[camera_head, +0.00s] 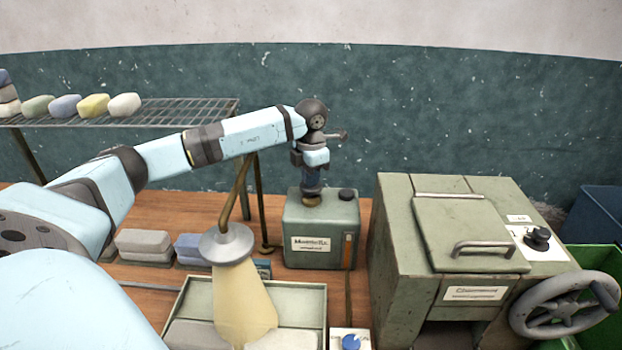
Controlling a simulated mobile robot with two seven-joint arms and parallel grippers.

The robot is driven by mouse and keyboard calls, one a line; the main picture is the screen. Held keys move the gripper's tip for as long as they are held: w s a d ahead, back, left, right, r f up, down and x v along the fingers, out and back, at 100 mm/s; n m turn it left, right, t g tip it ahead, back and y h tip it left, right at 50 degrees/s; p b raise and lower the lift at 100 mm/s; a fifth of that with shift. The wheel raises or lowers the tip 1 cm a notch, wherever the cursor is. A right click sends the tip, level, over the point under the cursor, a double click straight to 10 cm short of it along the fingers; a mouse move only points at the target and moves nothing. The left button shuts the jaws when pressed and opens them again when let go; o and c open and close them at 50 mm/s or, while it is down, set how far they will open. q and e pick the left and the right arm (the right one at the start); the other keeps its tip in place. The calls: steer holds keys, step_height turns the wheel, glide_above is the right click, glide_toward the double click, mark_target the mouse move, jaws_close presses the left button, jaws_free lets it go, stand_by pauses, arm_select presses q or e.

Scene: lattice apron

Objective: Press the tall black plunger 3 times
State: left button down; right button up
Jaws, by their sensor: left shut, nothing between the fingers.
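A green metal box (318,242) with a white label stands on the wooden bench, in the middle of the view. My left gripper (312,190) points straight down over the left part of its top and is shut with nothing held. A brownish round collar (312,200) sits on the box right below the fingertips. No tall black plunger shows clearly; my gripper may hide it, and I cannot tell whether the fingertips touch anything. A short black cap (346,194) sits on the box top, right of the gripper. My right gripper is not in view.
A larger green machine (400,270) with a lid handle, black knob and grey handwheel (565,305) stands close on the right. A lamp-like cone (226,243) and a tray (318,300) are in front. A wire rack (185,108) holding soap-like blocks is at left.

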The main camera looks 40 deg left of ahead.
arm_select(q)
steer(key=shift+r+p, duration=1.35)
steer(key=shift+r, duration=1)
steer(key=shift+f, duration=0.15)
steer(key=shift+f+b, duration=1.55)
steer(key=shift+f, duration=0.75)
steer(key=shift+r+p, duration=1.4)
steer(key=shift+r, duration=0.95)
step_height(320, 180, up, 5)
steer(key=p, duration=0.2)
steer(key=shift+p, duration=0.4)
